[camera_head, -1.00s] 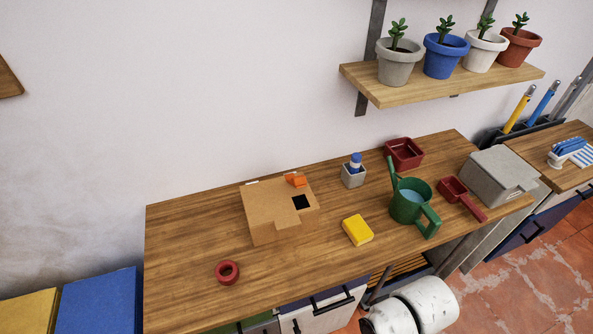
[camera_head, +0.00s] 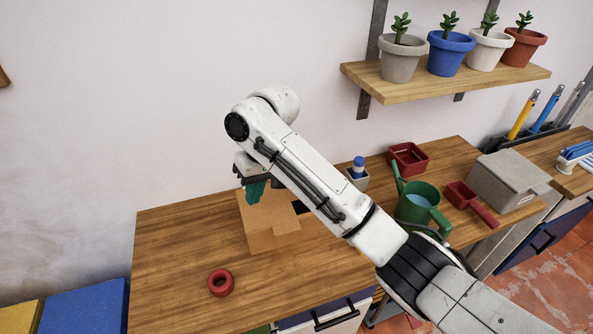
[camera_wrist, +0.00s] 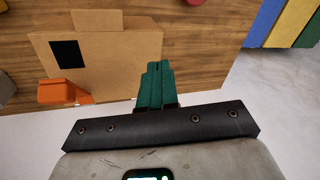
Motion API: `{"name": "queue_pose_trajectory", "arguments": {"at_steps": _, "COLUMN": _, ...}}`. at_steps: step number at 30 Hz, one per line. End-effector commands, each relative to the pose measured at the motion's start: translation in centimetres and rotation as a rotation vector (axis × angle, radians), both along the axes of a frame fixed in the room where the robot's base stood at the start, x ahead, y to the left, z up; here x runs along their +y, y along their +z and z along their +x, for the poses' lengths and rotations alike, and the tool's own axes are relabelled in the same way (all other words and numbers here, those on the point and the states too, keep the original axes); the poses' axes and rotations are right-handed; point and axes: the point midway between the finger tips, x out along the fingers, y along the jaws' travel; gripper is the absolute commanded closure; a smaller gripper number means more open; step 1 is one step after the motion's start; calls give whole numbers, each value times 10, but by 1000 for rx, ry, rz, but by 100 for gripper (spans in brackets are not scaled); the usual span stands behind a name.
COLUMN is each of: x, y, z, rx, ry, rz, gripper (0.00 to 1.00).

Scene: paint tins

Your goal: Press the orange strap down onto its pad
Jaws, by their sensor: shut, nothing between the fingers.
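A brown cardboard box (camera_head: 270,226) stands on the wooden bench. In the wrist view the box (camera_wrist: 110,50) has a black square pad (camera_wrist: 67,54) on its top. The orange strap (camera_wrist: 63,92) is at the box's edge on the camera side, raised and apart from the pad. My arm hides the strap in the head view; a bit of the pad (camera_head: 300,207) shows. My gripper (camera_head: 255,191) has green fingers, shut and empty. In the wrist view the fingers (camera_wrist: 154,68) are over the box's edge, to the right of the strap and pad.
A red ring (camera_head: 221,283) lies on the bench in front of the box. To the right are a grey holder with a blue-capped bottle (camera_head: 357,170), a red tray (camera_head: 408,158), a green watering can (camera_head: 418,205) and a red scoop (camera_head: 470,200). A shelf with pots (camera_head: 440,84) hangs above.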

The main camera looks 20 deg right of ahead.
Motion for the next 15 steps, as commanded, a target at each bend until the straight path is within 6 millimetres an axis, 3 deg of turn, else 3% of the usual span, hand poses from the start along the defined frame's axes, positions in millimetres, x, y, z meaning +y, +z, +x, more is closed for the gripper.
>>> {"name": "queue_pose_trajectory", "arguments": {"at_steps": 6, "x": -43, "y": 52, "z": 42, "rx": 28, "ry": -81, "rz": -122, "gripper": 100}}
{"name": "queue_pose_trajectory", "arguments": {"at_steps": 15, "x": -104, "y": 122, "z": 68, "rx": 53, "ry": -245, "rz": -238, "gripper": 100}}
